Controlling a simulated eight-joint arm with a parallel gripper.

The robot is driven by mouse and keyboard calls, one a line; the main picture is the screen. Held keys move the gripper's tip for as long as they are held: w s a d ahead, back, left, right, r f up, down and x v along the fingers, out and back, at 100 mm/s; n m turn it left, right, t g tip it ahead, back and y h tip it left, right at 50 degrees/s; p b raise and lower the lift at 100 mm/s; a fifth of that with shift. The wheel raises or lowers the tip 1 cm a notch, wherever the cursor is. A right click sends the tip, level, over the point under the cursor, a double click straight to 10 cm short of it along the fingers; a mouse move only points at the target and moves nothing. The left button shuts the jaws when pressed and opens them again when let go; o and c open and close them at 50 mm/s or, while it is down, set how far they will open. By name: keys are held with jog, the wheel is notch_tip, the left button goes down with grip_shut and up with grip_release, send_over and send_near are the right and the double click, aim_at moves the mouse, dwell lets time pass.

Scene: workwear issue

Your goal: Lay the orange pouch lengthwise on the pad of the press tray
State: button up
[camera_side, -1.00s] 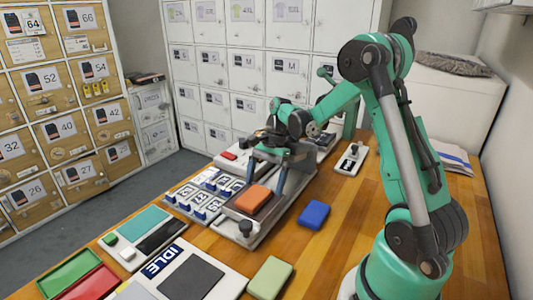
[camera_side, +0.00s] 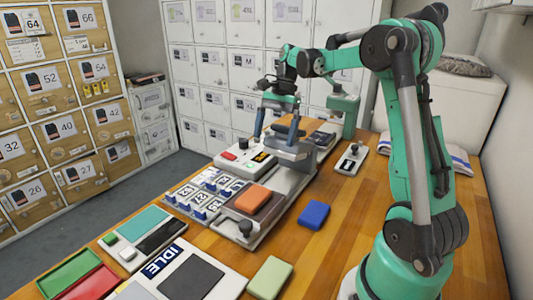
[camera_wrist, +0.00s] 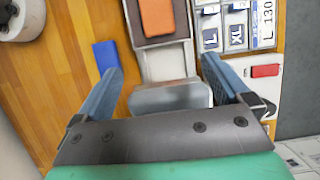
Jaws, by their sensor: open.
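The orange pouch (camera_side: 253,200) lies flat on the brown pad (camera_side: 232,211) of the press tray (camera_side: 270,228), at the near end of the press. In the wrist view, the pouch (camera_wrist: 157,17) lies with its long side along the tray, inside the pad's dark border; its far end is cut off by the frame. My gripper (camera_side: 278,132) is open and empty, above the grey block of the press (camera_side: 290,150), behind the pouch. In the wrist view, its two blue fingers (camera_wrist: 160,75) are wide apart, with the grey block between and below them.
A blue pouch (camera_side: 313,215) lies on the table right of the tray, and a light green one (camera_side: 270,277) lies in front. Size tiles (camera_side: 207,192) stand left of the tray. A pad marked IDLE (camera_side: 190,278) is at the front. Bare wood is free on the right.

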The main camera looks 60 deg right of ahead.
jog(key=s+a+n+t+h, duration=0.2)
jog(key=a+n+t, duration=0.1)
jog(key=a+n, duration=0.5)
jog(key=s+a+f+n+t+h, duration=0.1)
jog(key=a+n+t, duration=0.3)
jog(key=a+n, duration=0.5)
jog(key=shift+s+a+f+n+h, duration=0.25)
jog(key=shift+s+n+h, duration=0.25)
jog(key=shift+s+h, duration=0.3)
jog(key=shift+o, duration=0.3)
jog(key=shift+r, duration=0.1)
